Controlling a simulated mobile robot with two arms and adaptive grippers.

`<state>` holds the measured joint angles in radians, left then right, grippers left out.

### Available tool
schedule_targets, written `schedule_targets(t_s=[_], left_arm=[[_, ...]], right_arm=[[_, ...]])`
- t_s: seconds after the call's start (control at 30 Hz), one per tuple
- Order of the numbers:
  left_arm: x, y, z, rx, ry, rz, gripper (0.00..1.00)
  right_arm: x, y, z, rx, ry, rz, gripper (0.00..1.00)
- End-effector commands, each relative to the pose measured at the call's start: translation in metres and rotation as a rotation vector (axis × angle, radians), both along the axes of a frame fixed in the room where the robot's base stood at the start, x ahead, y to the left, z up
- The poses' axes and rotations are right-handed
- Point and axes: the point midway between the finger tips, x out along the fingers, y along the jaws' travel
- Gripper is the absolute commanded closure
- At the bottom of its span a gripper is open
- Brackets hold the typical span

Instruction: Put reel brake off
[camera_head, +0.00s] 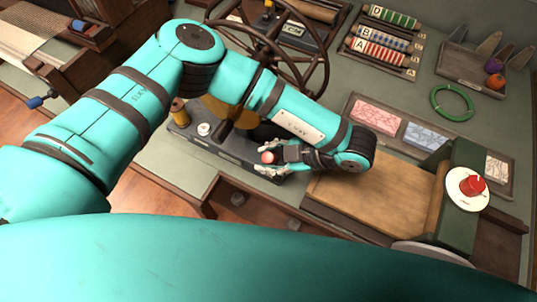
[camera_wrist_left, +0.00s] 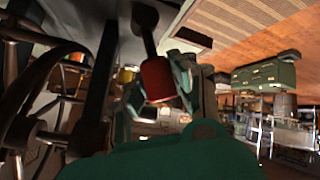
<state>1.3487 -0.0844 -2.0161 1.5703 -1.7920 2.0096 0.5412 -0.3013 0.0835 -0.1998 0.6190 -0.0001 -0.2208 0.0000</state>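A spinning wheel stands on a dark base (camera_head: 240,160) in the head view; its large spoked wheel (camera_head: 322,66) rises behind my left arm. In the left wrist view the red knob (camera_wrist_left: 157,79) is on the end of a metal lever (camera_wrist_left: 146,30). My left gripper (camera_head: 270,158) has its fingers on either side of the knob; they look spread, with small gaps in the head view. Contact is hard to tell. My right gripper is not in view.
A board machine with a red-topped white dial (camera_head: 468,188) stands at the right. The bench front edge lies below my gripper.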

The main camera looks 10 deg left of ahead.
Motion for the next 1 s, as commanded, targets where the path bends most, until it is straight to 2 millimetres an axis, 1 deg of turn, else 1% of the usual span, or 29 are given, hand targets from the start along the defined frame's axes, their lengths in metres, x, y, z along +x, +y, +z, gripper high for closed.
schedule_targets(t_s=[0.03,0.1,0.4,0.57,0.77,1.0], left_arm=[[0.000,0.000,0.000,0.000,-0.001,0.000,0.92],[0.000,0.000,0.000,0.001,-0.001,0.000,1.00],[0.001,0.000,0.000,0.001,-0.001,0.000,1.00],[0.002,0.000,0.000,0.008,0.014,0.001,1.00],[0.008,-0.002,0.000,0.034,0.089,0.002,1.00],[0.019,-0.005,0.002,0.089,0.253,0.004,1.00]], right_arm=[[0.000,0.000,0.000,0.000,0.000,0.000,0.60],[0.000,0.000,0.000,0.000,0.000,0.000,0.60],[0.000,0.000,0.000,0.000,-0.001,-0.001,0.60],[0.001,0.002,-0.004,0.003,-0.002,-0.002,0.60],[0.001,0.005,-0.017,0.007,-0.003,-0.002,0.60],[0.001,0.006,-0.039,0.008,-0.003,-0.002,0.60]])
